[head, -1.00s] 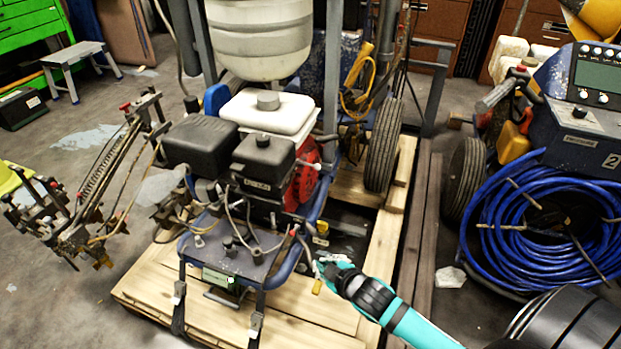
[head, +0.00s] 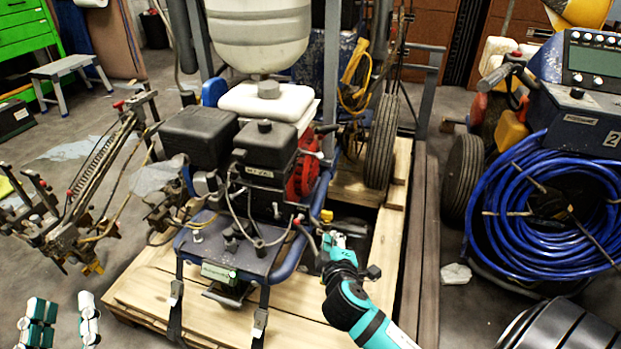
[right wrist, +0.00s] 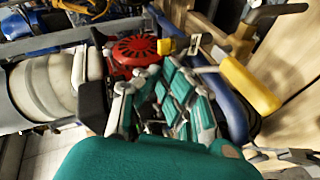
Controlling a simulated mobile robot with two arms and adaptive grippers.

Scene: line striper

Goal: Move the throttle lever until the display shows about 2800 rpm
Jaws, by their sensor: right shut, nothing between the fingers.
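A small green display (head: 219,273) sits on the front of the blue striper panel; its reading is too small to make out. A thin curved lever with a reddish end (head: 298,221) stands at the panel's right edge; I cannot tell for sure that it is the throttle lever. My right gripper (head: 335,240) is shut and empty, just right of this lever. Its green and grey fingers (right wrist: 170,105) show in the right wrist view, with the red engine cover (right wrist: 133,50) beyond them. My left gripper (head: 62,316) is open and empty at the lower left, away from the machine.
The striper stands on a wooden pallet (head: 285,325). A yellow handle (right wrist: 250,85) lies close right of my right fingers in the wrist view. A second machine with a blue hose coil (head: 530,215) stands at the right. The floor at the left is partly clear.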

